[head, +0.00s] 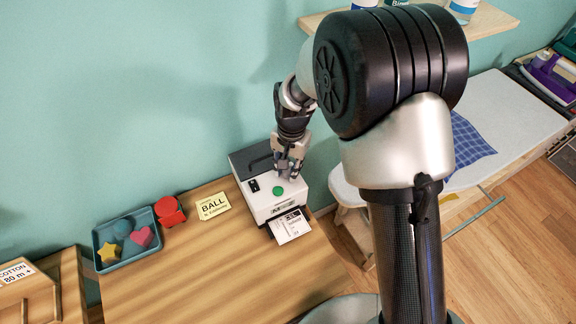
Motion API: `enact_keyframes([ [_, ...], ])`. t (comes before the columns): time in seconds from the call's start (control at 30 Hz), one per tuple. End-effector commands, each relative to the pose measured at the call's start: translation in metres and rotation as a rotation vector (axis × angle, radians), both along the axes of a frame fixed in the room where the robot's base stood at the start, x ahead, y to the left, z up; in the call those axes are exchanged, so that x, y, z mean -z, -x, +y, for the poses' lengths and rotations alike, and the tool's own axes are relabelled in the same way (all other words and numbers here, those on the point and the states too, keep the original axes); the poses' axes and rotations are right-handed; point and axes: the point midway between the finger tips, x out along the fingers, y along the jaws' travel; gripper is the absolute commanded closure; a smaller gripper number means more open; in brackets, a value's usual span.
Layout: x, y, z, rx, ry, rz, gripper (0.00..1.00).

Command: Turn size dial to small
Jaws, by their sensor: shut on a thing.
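A white and dark grey label printer (262,200) stands on the wooden table, with a green button (278,191) and a small black switch on its top. A printed label (291,227) sticks out of its front slot. My gripper (289,174) points down onto the right part of the printer's top, to the right of the green button. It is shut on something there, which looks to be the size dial. The fingers hide the dial, so its setting cannot be read.
A yellow card reading "BALL" (213,207) and a red object (169,211) lie left of the printer. A teal tray (103,262) holds several colored shapes. An ironing board (500,110) with a blue checked cloth (466,146) stands right. The table front is clear.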

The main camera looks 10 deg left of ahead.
Motion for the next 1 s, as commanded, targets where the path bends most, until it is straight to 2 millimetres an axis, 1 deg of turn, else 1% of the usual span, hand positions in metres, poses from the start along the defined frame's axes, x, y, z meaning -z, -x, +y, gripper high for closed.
enact_keyframes([
  [0.17,-0.0010,-0.0003,0.0000,-0.104,0.000,0.000,0.99],
  [0.7,-0.0009,-0.0013,0.0000,-0.546,0.000,0.000,0.99],
  [1.0,-0.0003,-0.0014,0.0000,-0.696,0.000,0.001,0.99],
])
